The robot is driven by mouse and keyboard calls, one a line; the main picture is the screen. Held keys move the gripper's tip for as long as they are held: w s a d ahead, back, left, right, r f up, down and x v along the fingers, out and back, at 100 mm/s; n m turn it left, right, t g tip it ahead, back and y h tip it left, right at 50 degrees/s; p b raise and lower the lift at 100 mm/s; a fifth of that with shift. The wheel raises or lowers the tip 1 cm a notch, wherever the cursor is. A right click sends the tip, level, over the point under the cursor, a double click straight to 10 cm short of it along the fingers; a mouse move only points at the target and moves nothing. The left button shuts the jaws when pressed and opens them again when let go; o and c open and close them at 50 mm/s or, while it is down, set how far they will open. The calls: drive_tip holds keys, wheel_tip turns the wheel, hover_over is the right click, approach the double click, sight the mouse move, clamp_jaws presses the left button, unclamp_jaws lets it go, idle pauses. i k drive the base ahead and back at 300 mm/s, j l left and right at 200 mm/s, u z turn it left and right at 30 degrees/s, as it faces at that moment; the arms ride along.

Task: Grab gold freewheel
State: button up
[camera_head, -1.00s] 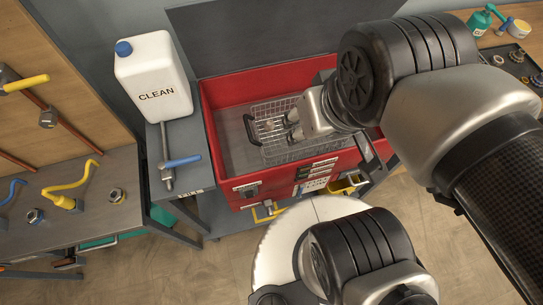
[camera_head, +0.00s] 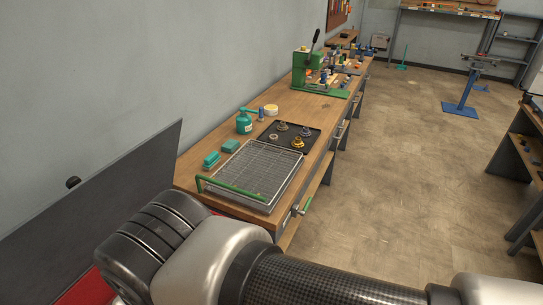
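A small gold ring-like part (camera_head: 298,143), which looks like the gold freewheel, sits on a black mat (camera_head: 270,146) on the wooden bench. Several greyer round parts lie near it on the same mat, among them one grey part (camera_head: 282,126). They are small in this view, so fine detail cannot be told. My arm crosses the bottom of the view, but my gripper itself is out of view.
A wire-mesh tray with a green handle (camera_head: 228,190) lies at the bench's near end. Teal blocks (camera_head: 211,160), a teal bottle (camera_head: 244,122) and a green press (camera_head: 303,70) are also on the bench (camera_head: 205,136). A dark raised lid (camera_head: 110,215) stands at left. The floor at right is largely clear.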

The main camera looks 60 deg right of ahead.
sight(298, 144)
drive_tip(key=z, duration=2.3)
drive_tip(key=i+l, duration=0.25)
drive_tip(key=i, duration=0.2)
drive_tip(key=i+l, duration=0.25)
drive_tip(key=i, duration=0.25)
drive_tip(key=i+l, duration=0.25)
drive_tip(key=i, duration=0.2)
drive_tip(key=i+l, duration=0.25)
drive_tip(key=i, duration=0.25)
drive_tip(key=i+l, duration=0.2)
drive_tip(key=i, duration=0.25)
drive_tip(key=u, duration=0.05)
